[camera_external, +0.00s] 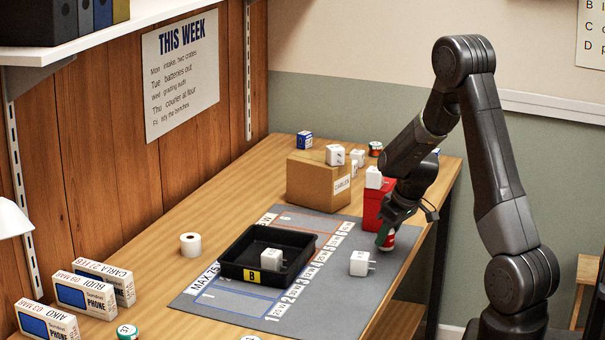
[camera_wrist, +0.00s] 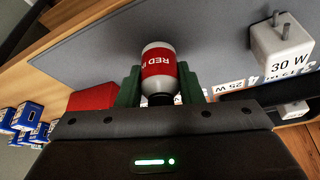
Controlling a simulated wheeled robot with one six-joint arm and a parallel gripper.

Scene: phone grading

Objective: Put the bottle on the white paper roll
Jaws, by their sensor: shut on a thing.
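My gripper (camera_external: 385,236) is at the right side of the grey mat, pointing down beside the red box. In the wrist view its green fingers (camera_wrist: 159,88) are shut on a bottle (camera_wrist: 158,62) with a white body, a red label and a dark cap. The bottle also shows low between the fingers in the external view (camera_external: 390,243). I cannot tell whether its bottom touches the mat. The white paper roll (camera_external: 190,245) stands upright on the wooden table at the left, apart from the mat.
A black tray (camera_external: 308,240) with a white charger lies on the grey mat (camera_external: 340,292). Another charger (camera_external: 360,263) sits left of my gripper. A cardboard box (camera_external: 305,190) and a red box (camera_external: 372,212) stand behind. Phone boxes (camera_external: 85,293) stand front left. Table around the roll is clear.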

